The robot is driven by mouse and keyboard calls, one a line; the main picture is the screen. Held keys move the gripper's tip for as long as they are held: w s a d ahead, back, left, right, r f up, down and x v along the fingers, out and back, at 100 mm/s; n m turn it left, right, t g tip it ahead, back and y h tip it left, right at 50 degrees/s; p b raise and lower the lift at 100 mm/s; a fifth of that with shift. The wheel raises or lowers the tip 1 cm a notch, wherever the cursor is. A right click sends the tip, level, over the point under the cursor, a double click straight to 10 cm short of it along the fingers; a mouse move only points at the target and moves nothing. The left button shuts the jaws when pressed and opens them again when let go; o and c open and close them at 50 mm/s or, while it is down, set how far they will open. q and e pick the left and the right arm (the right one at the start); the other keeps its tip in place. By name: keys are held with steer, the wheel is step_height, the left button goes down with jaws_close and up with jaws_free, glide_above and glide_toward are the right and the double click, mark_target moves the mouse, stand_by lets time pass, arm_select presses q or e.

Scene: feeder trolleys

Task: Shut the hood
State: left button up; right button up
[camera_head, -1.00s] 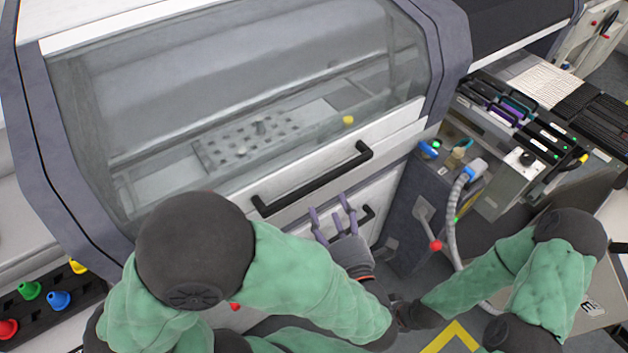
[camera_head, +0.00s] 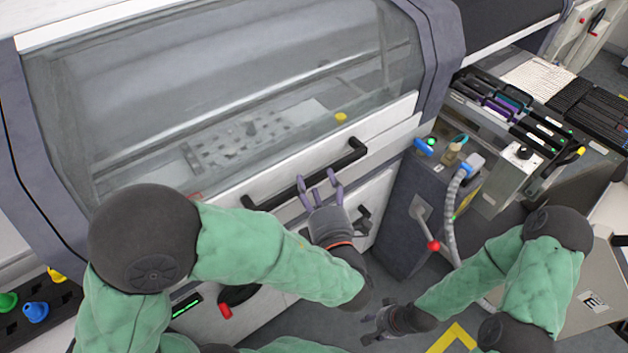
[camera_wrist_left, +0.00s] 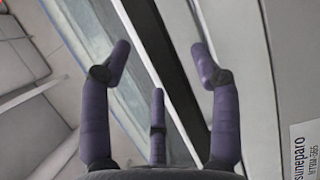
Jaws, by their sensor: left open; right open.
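The hood (camera_head: 225,95) is a large clear panel on the white machine, with a white lower edge (camera_head: 395,125) and a long black handle (camera_head: 287,190). It looks low over the machine's front; I cannot tell whether it is fully shut. My left gripper (camera_head: 320,180) is open, its purple fingers at the middle of the handle and overlapping it in the head view. In the left wrist view the fingers (camera_wrist_left: 160,62) are spread, with a dark diagonal bar (camera_wrist_left: 165,70) behind them; contact is unclear. My right gripper (camera_head: 375,327) is open and empty, low over the floor.
A grey cabinet with a red-knobbed lever (camera_head: 433,245) and a ribbed hose (camera_head: 452,215) stands right of the machine. A lower black handle (camera_head: 364,218) is on the white front. Feeders (camera_head: 510,110) stand at right. Coloured knobs (camera_head: 36,311) are at lower left.

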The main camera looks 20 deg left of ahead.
arm_select(q)
steer(key=shift+b+x, duration=0.4)
steer(key=shift+x, duration=0.95)
jaws_close()
steer(key=s+d+r+g+h+p, duration=0.1)
steer(key=s+d+r+p, duration=0.1)
steer(key=r+p, duration=0.5)
steer(key=d+p, duration=0.1)
steer(key=p, duration=0.5)
steer(key=shift+s+r+n, duration=0.15)
steer(key=shift+r+n, duration=0.15)
jaws_free()
steer(key=shift+f, duration=0.1)
steer(key=shift+s+d, duration=0.1)
steer(key=v, duration=1.1)
steer(key=shift+s+d+r, duration=0.2)
steer(key=shift+s, duration=0.15)
